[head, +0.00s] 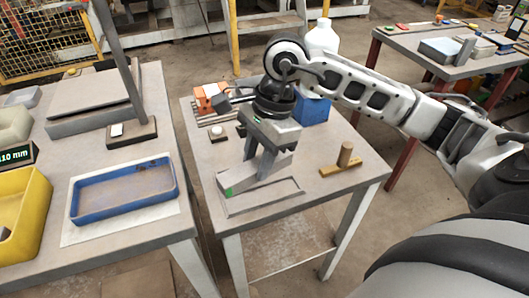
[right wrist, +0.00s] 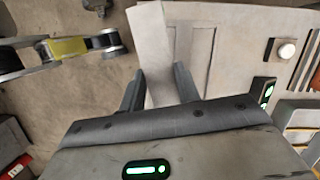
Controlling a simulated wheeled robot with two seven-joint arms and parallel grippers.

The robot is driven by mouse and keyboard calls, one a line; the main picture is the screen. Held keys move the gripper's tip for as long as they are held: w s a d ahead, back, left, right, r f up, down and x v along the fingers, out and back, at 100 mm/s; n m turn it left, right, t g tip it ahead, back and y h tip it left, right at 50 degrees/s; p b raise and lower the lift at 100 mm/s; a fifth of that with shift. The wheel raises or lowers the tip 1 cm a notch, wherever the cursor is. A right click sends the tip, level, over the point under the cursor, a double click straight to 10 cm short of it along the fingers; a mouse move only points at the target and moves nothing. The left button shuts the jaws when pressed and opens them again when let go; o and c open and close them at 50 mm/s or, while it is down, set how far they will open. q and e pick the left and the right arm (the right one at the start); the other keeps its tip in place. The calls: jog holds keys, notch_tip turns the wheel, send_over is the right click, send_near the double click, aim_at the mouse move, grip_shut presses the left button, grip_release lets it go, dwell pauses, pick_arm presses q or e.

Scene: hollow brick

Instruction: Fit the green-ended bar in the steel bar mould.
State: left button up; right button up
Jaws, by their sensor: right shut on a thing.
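My right gripper (head: 262,172) points down over the middle table, shut on the grey green-ended bar (head: 240,183). The green end faces the front left in the head view. In the right wrist view the bar (right wrist: 153,40) runs forward between the two fingers (right wrist: 158,88). The steel bar mould (head: 290,190), a flat plate with a long recess, lies at the table's front. The bar is over the mould's back left part and slightly turned against it in the wrist view (right wrist: 203,50). I cannot tell how large the gap is. My left gripper is out of view.
A wooden float (head: 343,164) lies right of the mould. A blue tray (head: 125,190) is on the left table, across a gap.

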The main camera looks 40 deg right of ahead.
jog(key=shift+s+d+m, duration=0.2)
jog(key=shift+d+m, duration=0.55)
jog(key=shift+m, duration=0.45)
jog(key=shift+f+t, duration=0.1)
jog(key=shift+t, duration=0.2)
jog(key=shift+f+b, duration=0.6)
notch_tip(320, 180, down, 4)
jog(key=b, duration=0.2)
jog(key=shift+f+b, duration=0.1)
jog(key=shift+b, duration=0.25)
jog(key=shift+w+r, duration=0.1)
jog(key=shift+r, duration=0.1)
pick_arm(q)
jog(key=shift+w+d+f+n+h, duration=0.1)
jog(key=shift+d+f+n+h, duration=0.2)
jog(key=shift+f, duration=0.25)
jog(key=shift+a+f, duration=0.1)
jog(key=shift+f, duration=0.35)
pick_arm(e)
jog(key=shift+f, duration=0.35)
pick_arm(q)
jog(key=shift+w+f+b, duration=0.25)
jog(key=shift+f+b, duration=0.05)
jog(key=shift+b, duration=0.4)
pick_arm(e)
jog(key=shift+f, duration=0.4)
